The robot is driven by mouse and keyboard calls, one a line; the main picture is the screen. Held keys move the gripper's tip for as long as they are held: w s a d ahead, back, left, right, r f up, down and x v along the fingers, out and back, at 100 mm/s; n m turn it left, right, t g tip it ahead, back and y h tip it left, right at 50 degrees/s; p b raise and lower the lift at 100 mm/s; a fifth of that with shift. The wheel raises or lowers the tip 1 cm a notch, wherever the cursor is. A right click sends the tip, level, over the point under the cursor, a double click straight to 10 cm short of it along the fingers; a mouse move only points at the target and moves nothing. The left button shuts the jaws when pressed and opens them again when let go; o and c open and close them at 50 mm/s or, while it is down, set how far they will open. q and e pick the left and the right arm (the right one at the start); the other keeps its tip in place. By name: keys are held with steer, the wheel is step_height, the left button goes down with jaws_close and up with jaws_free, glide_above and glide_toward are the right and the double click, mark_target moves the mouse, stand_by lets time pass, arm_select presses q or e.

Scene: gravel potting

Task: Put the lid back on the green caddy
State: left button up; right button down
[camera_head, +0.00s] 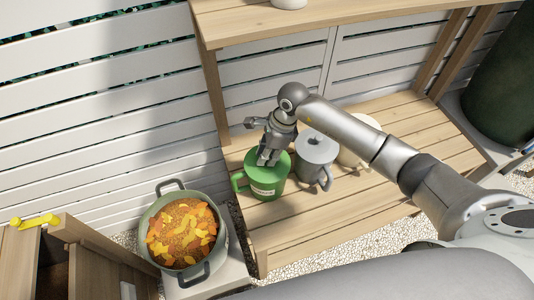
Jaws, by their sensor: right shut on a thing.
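The green caddy (265,188) stands upright on the wooden bench, with a handle on its left and a pale label on its front. Its green lid (282,163) is at the caddy's top; from this angle I cannot tell whether it is fully seated. My right gripper (267,159) points down at the middle of the lid and is shut on it. The fingers hide the part of the lid that they hold. My left gripper is not in view.
A grey lidded caddy (317,165) stands close to the right of the green one, with a cream caddy (355,150) behind it, partly hidden by my arm. A pot of leaves (148,220) stands at lower left. The bench (350,205) is clear in front.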

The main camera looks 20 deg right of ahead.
stand_by(0.6)
stand_by(0.3)
steer(key=c, duration=1.2)
jaws_free()
steer(key=shift+c, duration=0.2)
steer(key=o, duration=0.5)
steer(key=shift+r, duration=0.1)
steer(key=shift+r+p, duration=1.8)
steer(key=shift+r, duration=1.6)
